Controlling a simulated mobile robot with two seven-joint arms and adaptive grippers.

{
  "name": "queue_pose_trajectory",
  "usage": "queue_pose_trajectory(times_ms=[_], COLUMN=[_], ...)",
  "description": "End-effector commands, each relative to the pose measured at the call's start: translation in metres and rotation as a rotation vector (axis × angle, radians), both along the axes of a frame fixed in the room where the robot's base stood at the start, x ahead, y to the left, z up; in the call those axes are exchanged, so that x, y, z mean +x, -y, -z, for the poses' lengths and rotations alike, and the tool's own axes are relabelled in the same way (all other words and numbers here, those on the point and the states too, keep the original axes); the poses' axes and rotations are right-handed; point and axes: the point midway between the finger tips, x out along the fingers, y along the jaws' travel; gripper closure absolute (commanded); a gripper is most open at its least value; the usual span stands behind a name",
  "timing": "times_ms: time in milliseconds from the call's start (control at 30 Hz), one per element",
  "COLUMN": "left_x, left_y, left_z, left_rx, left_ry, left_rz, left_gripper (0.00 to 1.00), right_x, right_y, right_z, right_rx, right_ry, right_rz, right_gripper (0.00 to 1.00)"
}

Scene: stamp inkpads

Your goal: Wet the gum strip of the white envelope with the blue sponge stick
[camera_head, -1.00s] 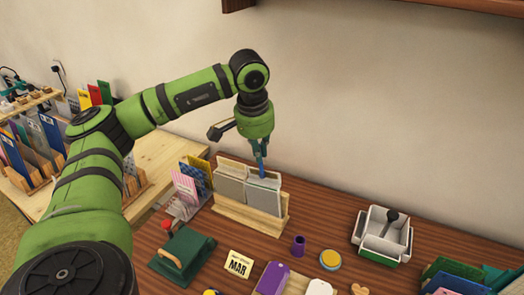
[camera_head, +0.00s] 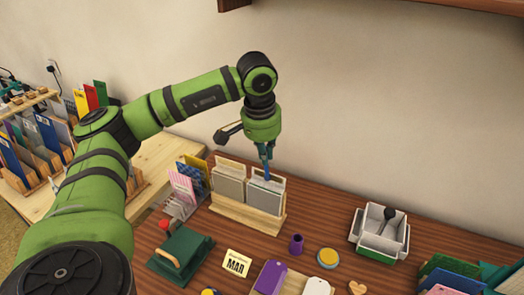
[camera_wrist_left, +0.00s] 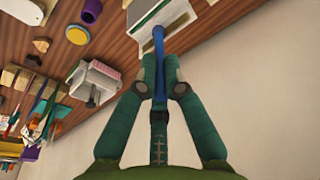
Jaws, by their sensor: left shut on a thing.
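My left gripper (camera_head: 265,148) is shut on the blue sponge stick (camera_head: 267,170), which points down. The stick also shows in the left wrist view (camera_wrist_left: 158,45), between the fingers (camera_wrist_left: 158,75). Its lower end overlaps the top of the right-hand pale envelope stack (camera_head: 264,198) in a wooden holder (camera_head: 240,217). I cannot tell whether the tip touches paper. A second pale stack (camera_head: 229,188) stands to its left in the same holder. Which one is the white envelope, and its gum strip, cannot be made out clearly. My right gripper is out of view.
Colored cards (camera_head: 184,190) stand left of the holder. A white tray (camera_head: 364,233) stands to the right. The wall is behind.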

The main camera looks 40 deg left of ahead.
Motion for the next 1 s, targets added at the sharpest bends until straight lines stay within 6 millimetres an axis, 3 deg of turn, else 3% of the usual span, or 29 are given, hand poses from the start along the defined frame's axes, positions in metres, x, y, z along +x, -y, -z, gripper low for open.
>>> queue_pose_trajectory(times_ms=[1000], left_x=[0.006], left_y=[0.024], left_z=[0.003], left_rx=[-0.001], left_ry=[0.001], left_rz=[0.001], left_gripper=[1.00], right_x=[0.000], right_y=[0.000], right_z=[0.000], right_rx=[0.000], right_ry=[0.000], right_rz=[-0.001], right_gripper=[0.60])
